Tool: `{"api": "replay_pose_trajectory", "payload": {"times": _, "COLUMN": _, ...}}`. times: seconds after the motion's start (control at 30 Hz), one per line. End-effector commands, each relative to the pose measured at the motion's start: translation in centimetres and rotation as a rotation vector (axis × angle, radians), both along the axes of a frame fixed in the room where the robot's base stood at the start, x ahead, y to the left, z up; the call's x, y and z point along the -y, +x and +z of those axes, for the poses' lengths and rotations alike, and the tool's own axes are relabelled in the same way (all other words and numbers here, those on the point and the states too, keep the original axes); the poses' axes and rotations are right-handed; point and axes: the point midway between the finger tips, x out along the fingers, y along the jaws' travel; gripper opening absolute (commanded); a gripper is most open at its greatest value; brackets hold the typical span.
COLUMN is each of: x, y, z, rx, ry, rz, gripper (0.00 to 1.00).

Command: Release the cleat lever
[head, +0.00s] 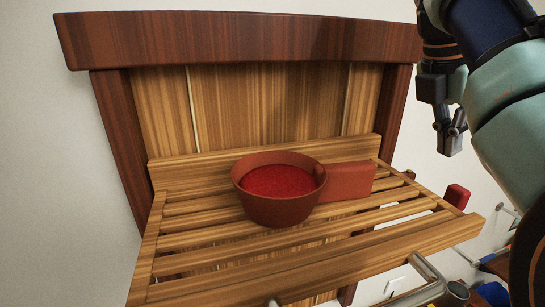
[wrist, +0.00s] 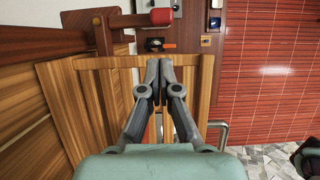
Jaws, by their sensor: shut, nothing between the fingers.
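A cleat lever with a red grip (wrist: 161,17) shows at the top of the wrist view, on a dark horizontal bar beside brown wood. A red grip (head: 457,196), which looks like the same lever's end, shows right of the slatted shelf in the head view. My gripper (head: 448,145) is at the upper right of the head view, above and apart from that red grip. In the wrist view my gripper (wrist: 158,62) has its fingertips together and empty, below the red grip in the picture and not visibly touching it.
A slatted wooden shelf (head: 300,277) juts out from a wood-panelled frame. A reddish-brown pan (head: 275,210) with red contents and a blocky handle stands on it. A metal bar (head: 428,274) is at the shelf's front right. Red slatted panelling (wrist: 272,75) shows at right in the wrist view.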

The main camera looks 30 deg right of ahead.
Motion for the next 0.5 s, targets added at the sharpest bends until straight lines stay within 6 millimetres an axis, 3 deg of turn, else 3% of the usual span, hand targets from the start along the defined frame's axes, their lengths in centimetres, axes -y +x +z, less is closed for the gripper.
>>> {"api": "replay_pose_trajectory", "payload": {"times": 0.27, "x": 0.2, "y": 0.0, "z": -0.9, "rx": 0.0, "ry": 0.0, "rz": 0.0, "gripper": 0.0}}
{"api": "replay_pose_trajectory", "payload": {"times": 0.5, "x": 1.8, "y": -0.4, "z": -5.4, "rx": 0.0, "ry": 0.001, "rz": -0.001, "gripper": 0.0}}
